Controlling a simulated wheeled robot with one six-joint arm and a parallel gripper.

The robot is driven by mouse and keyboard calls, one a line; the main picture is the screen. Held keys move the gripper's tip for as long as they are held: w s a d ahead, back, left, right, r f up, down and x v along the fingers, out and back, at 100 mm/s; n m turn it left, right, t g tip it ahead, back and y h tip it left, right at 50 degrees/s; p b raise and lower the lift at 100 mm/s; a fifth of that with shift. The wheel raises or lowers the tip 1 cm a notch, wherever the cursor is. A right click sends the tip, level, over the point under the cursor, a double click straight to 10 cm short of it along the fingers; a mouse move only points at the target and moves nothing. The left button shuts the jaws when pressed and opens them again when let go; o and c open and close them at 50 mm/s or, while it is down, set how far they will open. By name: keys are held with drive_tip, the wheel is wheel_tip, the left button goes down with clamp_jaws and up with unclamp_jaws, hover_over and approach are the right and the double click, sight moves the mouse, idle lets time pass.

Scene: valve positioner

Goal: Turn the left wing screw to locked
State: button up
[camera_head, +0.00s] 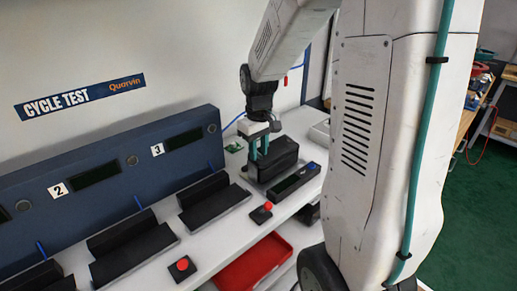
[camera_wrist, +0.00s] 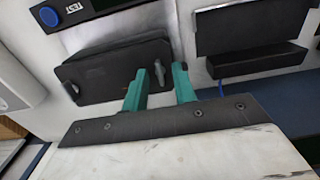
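My gripper (camera_head: 259,153) is over the left end of a black positioner box (camera_head: 284,158) on the white bench. In the wrist view my gripper (camera_wrist: 160,72) is open, with its two teal fingers apart. A small grey wing screw (camera_wrist: 159,73) on the black box (camera_wrist: 110,72) shows between the fingertips. A gap shows on both sides of it, and I cannot tell how deep the fingers reach. A second wing screw (camera_wrist: 72,89) is at the other end of the box, at left in the wrist view. Both screws are hidden or too small in the head view.
A display module with a blue button (camera_head: 312,165) lies in front of the box. A red button (camera_head: 267,206), another red button (camera_head: 183,264) and a red tray (camera_head: 252,262) are nearer. Other black units (camera_head: 213,203) stand left along the blue panel (camera_head: 110,178).

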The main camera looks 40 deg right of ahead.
clamp_jaws()
drive_tip(key=m, duration=0.3)
drive_tip(key=shift+d+m+y, duration=0.1)
drive_tip(key=shift+m+y, duration=0.2)
drive_tip(key=shift+m, duration=0.1)
drive_tip(key=m, duration=0.3)
drive_tip(key=shift+m, duration=0.3)
drive_tip(key=m+t+y, duration=0.1)
drive_tip(key=m, duration=0.4)
drive_tip(key=shift+s, duration=0.1)
drive_tip(key=shift+d+m, duration=0.1)
drive_tip(key=shift+m, duration=2.6)
drive_tip(key=shift+t, duration=0.3)
